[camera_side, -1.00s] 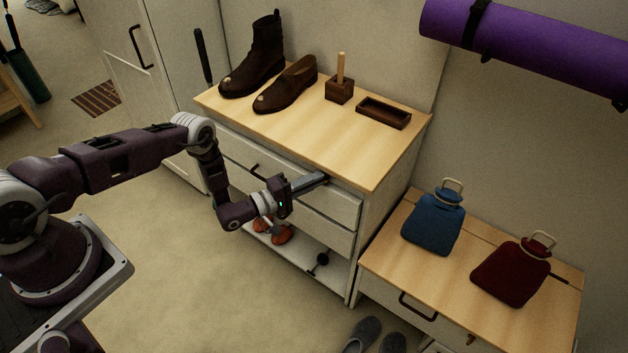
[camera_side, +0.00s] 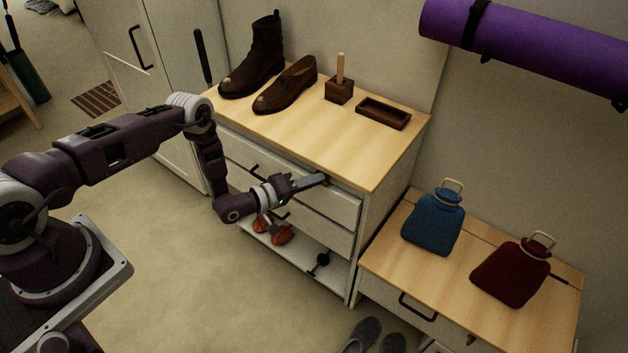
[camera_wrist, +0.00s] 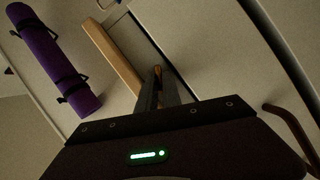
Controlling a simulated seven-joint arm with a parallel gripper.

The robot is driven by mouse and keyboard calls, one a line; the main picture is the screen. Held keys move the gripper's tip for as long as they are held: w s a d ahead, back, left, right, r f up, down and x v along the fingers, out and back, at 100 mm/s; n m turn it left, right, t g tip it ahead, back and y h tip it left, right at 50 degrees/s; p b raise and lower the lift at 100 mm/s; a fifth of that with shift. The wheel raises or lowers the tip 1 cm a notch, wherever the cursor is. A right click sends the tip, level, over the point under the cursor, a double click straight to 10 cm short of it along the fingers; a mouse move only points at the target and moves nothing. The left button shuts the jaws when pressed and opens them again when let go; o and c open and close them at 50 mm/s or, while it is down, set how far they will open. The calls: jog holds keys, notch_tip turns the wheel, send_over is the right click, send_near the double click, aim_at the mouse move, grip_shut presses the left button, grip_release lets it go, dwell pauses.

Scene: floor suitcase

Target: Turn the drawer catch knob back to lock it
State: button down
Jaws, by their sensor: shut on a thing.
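My gripper (camera_side: 322,179) is at the top right of the dresser's upper drawer front (camera_side: 343,205), just under the wooden top. In the wrist view, my gripper (camera_wrist: 157,78) has its fingers together around a small brown catch knob (camera_wrist: 157,69). Only the knob's tip shows between the fingertips; the rest is hidden, so I cannot tell its angle. In the side view the fingers cover the knob. The upper drawer looks shut, with its dark handle (camera_side: 253,170) to the left of my gripper.
Brown shoes (camera_side: 287,86), a small block with a peg (camera_side: 340,90) and a dark tray (camera_side: 383,113) stand on the dresser top (camera_side: 330,140).

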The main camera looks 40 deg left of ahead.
jog(key=m+y, duration=0.2)
jog(key=m, duration=0.1)
jog(key=m+g+y, duration=0.1)
jog(key=m, duration=0.2)
jog(key=m+y, duration=0.2)
jog(key=m, duration=0.1)
jog(key=shift+d+r+g+y, duration=0.25)
jog(key=shift+d+g+y, duration=0.05)
jog(key=shift+d+g, duration=0.1)
dwell(0.5)
jog(key=c, duration=1.8)
grip_release()
jog(key=v, duration=0.7)
